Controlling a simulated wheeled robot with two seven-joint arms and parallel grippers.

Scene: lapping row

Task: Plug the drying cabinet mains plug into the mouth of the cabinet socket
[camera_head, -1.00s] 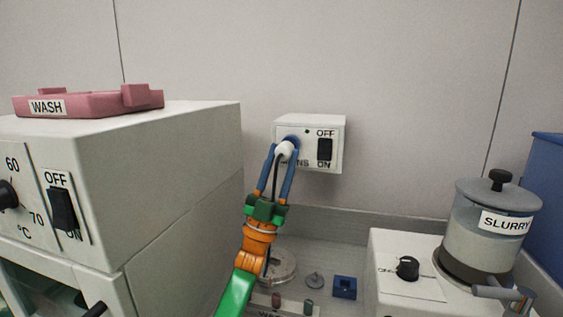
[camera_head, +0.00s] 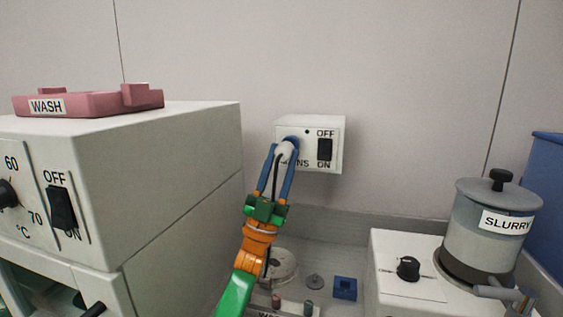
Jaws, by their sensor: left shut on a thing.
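The cabinet socket (camera_head: 335,158) is a white box on the back wall, with a black OFF/ON rocker switch (camera_head: 324,149) and a blue round mouth (camera_head: 292,140) on its left side. My left gripper (camera_head: 284,152) has its blue fingers shut on the white mains plug (camera_head: 285,150). The plug is right at the blue mouth; its front end is hidden, so I cannot tell how deep it sits. A dark cable runs from the plug down between the fingers. My right gripper is not in view.
The white drying cabinet (camera_head: 178,150) fills the left, with a pink WASH tray (camera_head: 85,104) on top. At right stands a white machine (camera_head: 400,285) with a SLURRY pot (camera_head: 490,245).

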